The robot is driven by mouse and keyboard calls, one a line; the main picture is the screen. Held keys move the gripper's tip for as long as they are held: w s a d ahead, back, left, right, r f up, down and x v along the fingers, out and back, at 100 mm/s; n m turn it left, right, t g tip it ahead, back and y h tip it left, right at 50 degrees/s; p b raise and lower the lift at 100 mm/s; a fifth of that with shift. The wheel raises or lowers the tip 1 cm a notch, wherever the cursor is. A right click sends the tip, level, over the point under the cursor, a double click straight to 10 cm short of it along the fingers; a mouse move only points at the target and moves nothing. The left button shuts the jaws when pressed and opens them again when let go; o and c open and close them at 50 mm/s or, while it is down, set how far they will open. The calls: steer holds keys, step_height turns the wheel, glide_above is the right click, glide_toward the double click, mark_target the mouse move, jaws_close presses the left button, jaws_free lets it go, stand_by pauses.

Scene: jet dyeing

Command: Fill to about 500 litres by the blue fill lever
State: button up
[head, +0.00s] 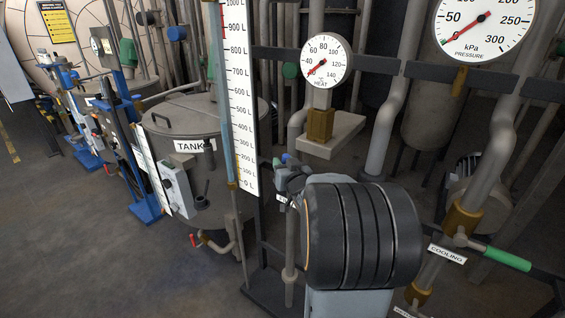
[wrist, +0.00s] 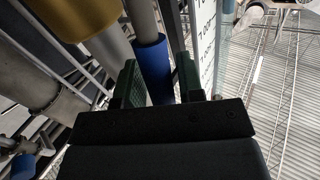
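The blue fill lever (wrist: 155,65) shows in the wrist view as a blue cylinder on a grey rod. It lies between the two green-padded fingers of my gripper (wrist: 160,82); whether they touch it is unclear. In the head view, my gripper (head: 287,175) is small and partly hidden behind my dark arm link. A bit of blue (head: 285,157) shows at it. The white litre scale (head: 240,100) reads from 0 to 1000 L, with a narrow sight tube (head: 228,110) along its left side. The liquid level in the tube is unclear. The lidded tank (head: 185,115) stands left of it.
A temperature dial (head: 326,60) and a pressure dial (head: 482,25) are right of the scale. A green-handled cooling lever (head: 505,259) is at lower right. A small red-handled valve (head: 196,239) is under the tank. Pipes crowd the right; the floor at left is clear.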

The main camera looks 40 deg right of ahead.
steer(key=shift+w+d, duration=0.1)
steer(key=shift+w, duration=0.4)
jaws_close()
